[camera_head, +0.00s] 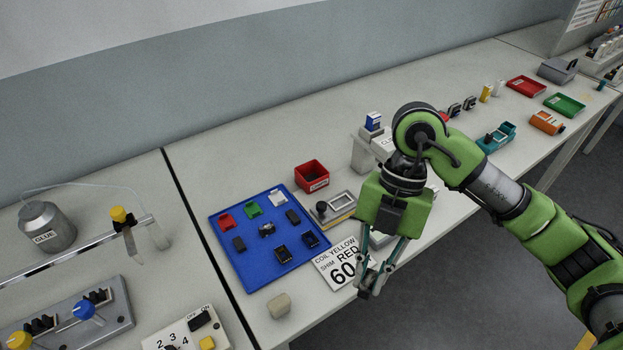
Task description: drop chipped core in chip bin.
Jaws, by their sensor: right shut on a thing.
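My right gripper (372,284) points down near the table's front edge, just right of the printed card. It is shut on a small dark piece, mostly hidden between the fingertips; I take it to be the chipped core, but no chip can be made out. A small open red bin (312,185) stands on the table behind the blue tray, up and left of the gripper. Its front label is too small to read. It looks like the chip bin. The bin and gripper are well apart. My left gripper is not in view.
A blue tray (231,259) holds several small coloured and dark parts. A printed card (329,267) reads "COIL YELLOW SHIM RED 60". A grey-and-yellow fixture (335,207) stands between bin and gripper. A beige lump (279,306) lies near the front edge. A glue pot (46,227) is far left.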

